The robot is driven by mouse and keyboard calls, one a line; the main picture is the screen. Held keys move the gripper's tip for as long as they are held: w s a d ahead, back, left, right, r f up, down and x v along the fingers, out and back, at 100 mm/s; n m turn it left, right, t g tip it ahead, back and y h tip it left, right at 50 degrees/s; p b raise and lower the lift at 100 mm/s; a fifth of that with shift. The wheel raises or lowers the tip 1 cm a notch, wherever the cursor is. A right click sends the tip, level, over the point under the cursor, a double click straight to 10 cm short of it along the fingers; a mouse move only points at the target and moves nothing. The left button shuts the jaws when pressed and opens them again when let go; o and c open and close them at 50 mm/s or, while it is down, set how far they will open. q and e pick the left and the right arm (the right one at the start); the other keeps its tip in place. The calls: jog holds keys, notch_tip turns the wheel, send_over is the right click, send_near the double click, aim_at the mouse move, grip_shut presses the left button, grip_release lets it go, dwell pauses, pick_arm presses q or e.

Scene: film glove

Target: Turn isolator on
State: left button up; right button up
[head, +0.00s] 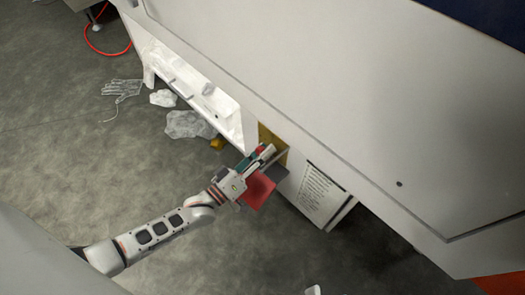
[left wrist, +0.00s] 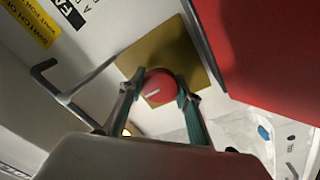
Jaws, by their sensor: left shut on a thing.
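The isolator is a round red knob with a pale line across it, on a yellow plate; in the left wrist view the knob (left wrist: 160,87) sits between my fingertips. The yellow plate (left wrist: 158,50) is on a white panel, and part of it also shows in the head view (head: 272,143). My left gripper (left wrist: 159,92) has its two green-padded fingers shut on the red knob, one on each side. In the head view my left gripper (head: 262,156) reaches to the panel, and its fingers partly hide the knob. My right gripper is not in view.
A red panel (head: 257,190) is beside the gripper, and a white printed sheet (head: 320,193) is to its right. A metal handle (left wrist: 50,75) is left of the knob.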

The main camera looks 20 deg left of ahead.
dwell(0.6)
pick_arm(q)
jog(key=o, duration=1.1)
jog(key=v, duration=1.2)
